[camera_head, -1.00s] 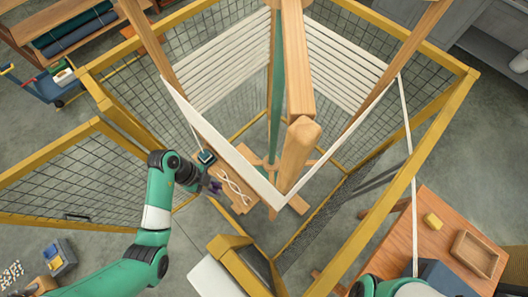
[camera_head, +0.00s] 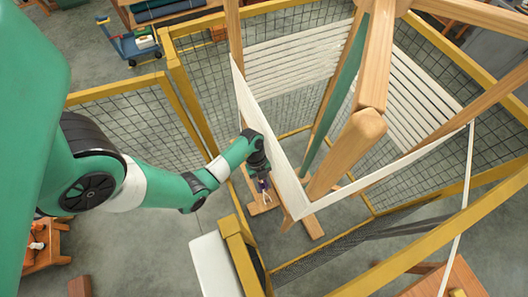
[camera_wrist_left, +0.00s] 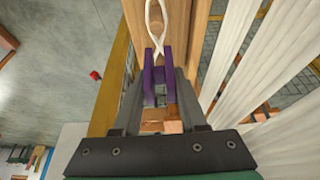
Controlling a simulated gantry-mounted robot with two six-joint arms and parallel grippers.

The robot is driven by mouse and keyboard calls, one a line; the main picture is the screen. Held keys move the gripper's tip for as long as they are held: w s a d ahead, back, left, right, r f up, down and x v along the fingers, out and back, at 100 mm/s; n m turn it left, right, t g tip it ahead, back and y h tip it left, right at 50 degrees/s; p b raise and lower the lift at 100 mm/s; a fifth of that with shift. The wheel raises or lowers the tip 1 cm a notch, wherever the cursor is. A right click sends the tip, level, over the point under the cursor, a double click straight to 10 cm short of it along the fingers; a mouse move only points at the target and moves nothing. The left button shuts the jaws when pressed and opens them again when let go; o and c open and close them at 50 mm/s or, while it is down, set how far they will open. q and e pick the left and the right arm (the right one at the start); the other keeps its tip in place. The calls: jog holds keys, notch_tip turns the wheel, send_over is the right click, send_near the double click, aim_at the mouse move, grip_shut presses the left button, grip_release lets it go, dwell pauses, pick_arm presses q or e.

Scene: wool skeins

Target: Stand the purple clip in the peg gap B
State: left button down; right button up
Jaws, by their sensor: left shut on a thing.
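The purple clip (camera_wrist_left: 158,78) is between the fingers of my left gripper (camera_wrist_left: 160,95) in the left wrist view, with its two prongs pointing away from the wrist. A white wool strand, looped and crossed, (camera_wrist_left: 156,22) lies over the wooden beam (camera_wrist_left: 185,25); its crossing meets the prong tips in the picture, but I cannot tell whether they touch. In the head view my left gripper (camera_head: 262,183) is shut on the clip, low beside the reel's white wool band (camera_head: 290,182). I cannot make out peg gap B or its label. My right gripper is out of view.
The wooden reel post (camera_head: 345,150) and wool band stand close on the right of my left gripper. A yellow frame with wire mesh (camera_head: 140,135) surrounds the reel. A white box-like surface (camera_head: 215,265) is at the lower middle.

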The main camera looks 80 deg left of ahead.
aim_at(263, 188)
pick_arm(q)
jog(key=shift+f+b, duration=0.75)
jog(key=shift+f, duration=1.55)
jog(key=shift+f, duration=0.15)
jog(key=shift+c, duration=2.3)
grip_release()
jog(key=shift+r, duration=0.35)
jog(key=w+p+v, duration=0.1)
jog(key=p+v, duration=0.2)
jog(key=v, duration=0.8)
jog(key=shift+s+a+r+p, duration=0.2)
jog(key=shift+s+r+p, duration=0.1)
jog(key=shift+s, duration=0.2)
